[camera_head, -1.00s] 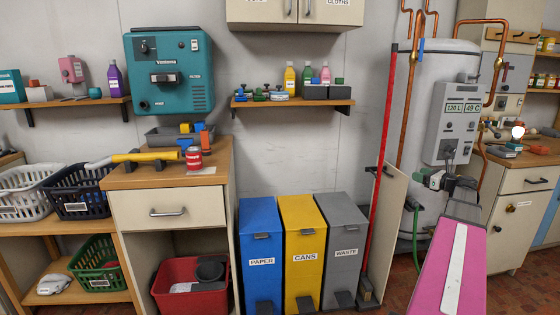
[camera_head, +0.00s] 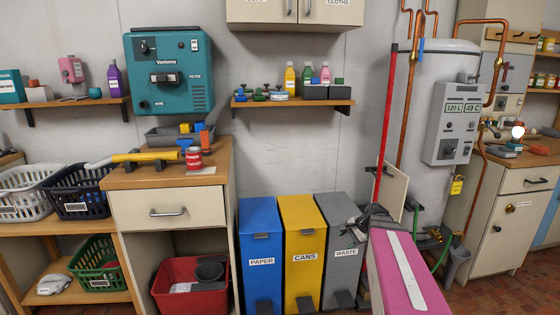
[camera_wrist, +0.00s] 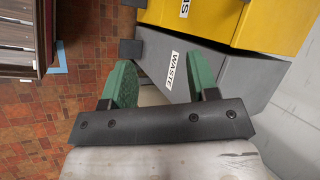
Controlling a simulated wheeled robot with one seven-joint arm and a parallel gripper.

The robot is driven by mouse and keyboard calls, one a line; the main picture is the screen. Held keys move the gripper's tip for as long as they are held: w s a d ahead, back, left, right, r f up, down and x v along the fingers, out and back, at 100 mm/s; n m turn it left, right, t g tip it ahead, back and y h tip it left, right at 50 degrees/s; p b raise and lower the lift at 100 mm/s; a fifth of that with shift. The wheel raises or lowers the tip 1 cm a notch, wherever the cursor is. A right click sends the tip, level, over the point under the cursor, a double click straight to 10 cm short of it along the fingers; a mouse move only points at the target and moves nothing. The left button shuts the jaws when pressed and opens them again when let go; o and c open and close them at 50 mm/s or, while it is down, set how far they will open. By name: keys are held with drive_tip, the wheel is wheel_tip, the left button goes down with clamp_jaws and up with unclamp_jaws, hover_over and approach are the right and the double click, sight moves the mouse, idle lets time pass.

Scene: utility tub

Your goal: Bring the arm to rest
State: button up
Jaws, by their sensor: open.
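My gripper (camera_head: 368,218) is in front of the right edge of the grey WASTE bin (camera_head: 341,240) in the head view, with my pink arm link reaching to it from the lower right. In the wrist view its two green fingers (camera_wrist: 163,82) are spread apart with nothing between them. The grey bin (camera_wrist: 205,65) lies beyond the right finger there, and tiled floor shows past the left one. I cannot tell how far the fingers are from the bin.
A yellow CANS bin (camera_head: 303,235) and a blue PAPER bin (camera_head: 262,255) stand left of the grey one. A red pole (camera_head: 385,130) and a white tank (camera_head: 440,80) with copper pipes are behind my arm. A cabinet (camera_head: 168,208) stands left of the bins.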

drive_tip(key=s+a+f+n+g+h, duration=0.1)
drive_tip(key=s+a+f+n+h, duration=0.1)
drive_tip(key=s+a+f+n, duration=0.1)
drive_tip(key=s+a+f+n+g+h, duration=0.2)
drive_tip(key=s+a+n, duration=0.3)
drive_tip(key=s+n, duration=0.3)
drive_tip(key=shift+s+f+h, duration=0.7)
drive_tip(key=shift+f+h, duration=0.1)
drive_tip(key=shift+f, duration=0.05)
idle(0.5)
